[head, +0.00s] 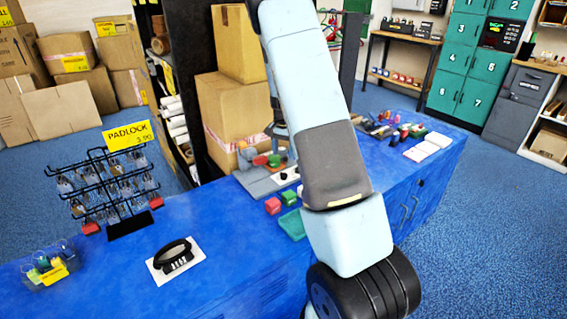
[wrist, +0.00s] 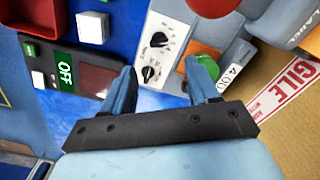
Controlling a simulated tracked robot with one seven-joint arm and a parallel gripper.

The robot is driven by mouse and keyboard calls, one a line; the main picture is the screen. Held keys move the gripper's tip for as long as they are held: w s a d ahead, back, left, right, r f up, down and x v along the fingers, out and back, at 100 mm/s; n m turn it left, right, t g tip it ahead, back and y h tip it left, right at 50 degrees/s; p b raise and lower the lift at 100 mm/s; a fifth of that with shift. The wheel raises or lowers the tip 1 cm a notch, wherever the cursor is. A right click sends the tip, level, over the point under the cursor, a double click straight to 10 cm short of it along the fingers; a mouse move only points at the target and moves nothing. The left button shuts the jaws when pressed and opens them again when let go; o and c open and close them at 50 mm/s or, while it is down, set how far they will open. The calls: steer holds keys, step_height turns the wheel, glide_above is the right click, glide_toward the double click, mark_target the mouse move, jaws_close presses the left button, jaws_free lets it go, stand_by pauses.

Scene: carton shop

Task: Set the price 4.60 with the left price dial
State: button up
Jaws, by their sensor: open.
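A white panel with two black dials shows in the wrist view. One dial (wrist: 158,39) is farther from me; the other dial (wrist: 149,73) is nearer, between the lines of my fingers. Both have pointer marks and printed scales too small to read. I cannot tell which is the left price dial. My gripper (wrist: 160,67) is open and empty, its blue fingers spread on either side of the nearer dial; contact is not visible. In the head view the white panel (head: 284,175) is small, and my arm hides part of the counter.
A carton (wrist: 285,125) with FRAGILE tape is close at right.

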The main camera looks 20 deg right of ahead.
steer(key=shift+r, duration=2.25)
steer(key=s+a+r+n+t, duration=0.1)
steer(key=s+a+r+n, duration=0.15)
steer(key=s+r, duration=0.4)
steer(key=s+a+r+n+t+y, duration=0.1)
steer(key=s+a+r, duration=0.35)
steer(key=r, duration=0.35)
steer(key=s+a+r+n+t, duration=0.1)
steer(key=s+a+r, duration=0.1)
steer(key=s+r, duration=0.45)
steer(key=s+a+r+n+t, duration=0.1)
steer(key=s+a+r+n, duration=0.1)
steer(key=s, duration=0.8)
steer(key=s+a+r+n+t+h, duration=0.1)
steer(key=s+a+r+n, duration=0.1)
steer(key=s, duration=0.8)
steer(key=shift+a+r+n+t, duration=0.3)
steer(key=shift+a+r+n, duration=0.1)
steer(key=shift+a+n, duration=0.35)
